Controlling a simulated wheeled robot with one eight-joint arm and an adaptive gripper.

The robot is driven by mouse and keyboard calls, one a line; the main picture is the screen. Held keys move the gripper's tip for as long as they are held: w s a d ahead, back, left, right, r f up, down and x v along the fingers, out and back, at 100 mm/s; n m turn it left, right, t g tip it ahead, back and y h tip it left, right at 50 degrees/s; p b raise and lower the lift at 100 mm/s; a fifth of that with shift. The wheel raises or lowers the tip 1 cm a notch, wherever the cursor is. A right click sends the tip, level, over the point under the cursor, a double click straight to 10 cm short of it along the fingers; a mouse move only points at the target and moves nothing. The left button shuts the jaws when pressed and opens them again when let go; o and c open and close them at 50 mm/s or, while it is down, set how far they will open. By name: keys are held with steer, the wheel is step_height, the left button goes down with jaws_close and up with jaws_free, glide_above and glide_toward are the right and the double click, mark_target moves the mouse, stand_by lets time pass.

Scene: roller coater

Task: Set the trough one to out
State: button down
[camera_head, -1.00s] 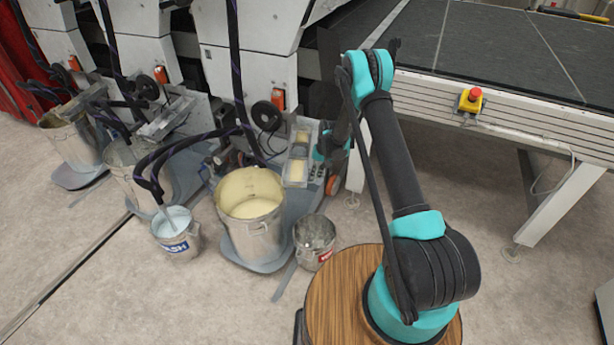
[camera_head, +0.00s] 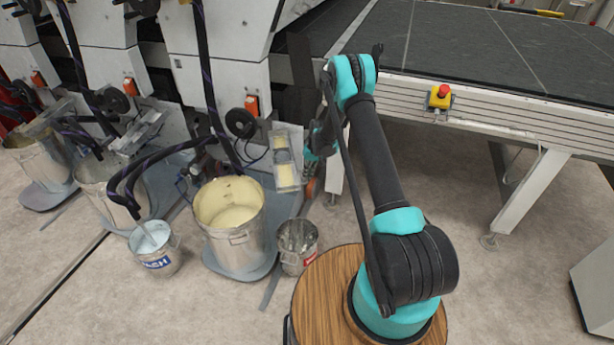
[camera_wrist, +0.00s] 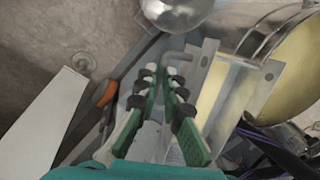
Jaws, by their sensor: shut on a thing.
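Trough one, a narrow metal tray (camera_head: 286,173) with pale yellow liquid, sits at the right end of the row of units, above and right of the large yellow-paint bucket (camera_head: 238,250). In the wrist view, its metal edge (camera_wrist: 207,62) and yellow contents show right of the fingers. My gripper (camera_head: 312,148) is at the trough's right side, partly hidden by my arm. In the wrist view, the green fingers of my gripper (camera_wrist: 166,78) are closed around a thin bent metal handle (camera_wrist: 178,56) at the trough's end.
A small metal bucket (camera_head: 297,262) stands below the trough, close to my round base. A WASH bucket (camera_head: 156,262) stands further left. The conveyor table (camera_head: 480,84), with a red stop button (camera_head: 441,92), is at the right. Thick black hoses hang at the left.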

steer(key=shift+w+d, duration=0.2)
steer(key=shift+d, duration=0.15)
steer(key=c, duration=1.6)
jaws_free()
steer(key=shift+c, duration=0.2)
steer(key=shift+r, duration=0.1)
step_height(320, 180, up, 12)
steer(key=d, duration=0.2)
steer(key=shift+w+f, duration=0.2)
steer(key=shift+d, duration=0.15)
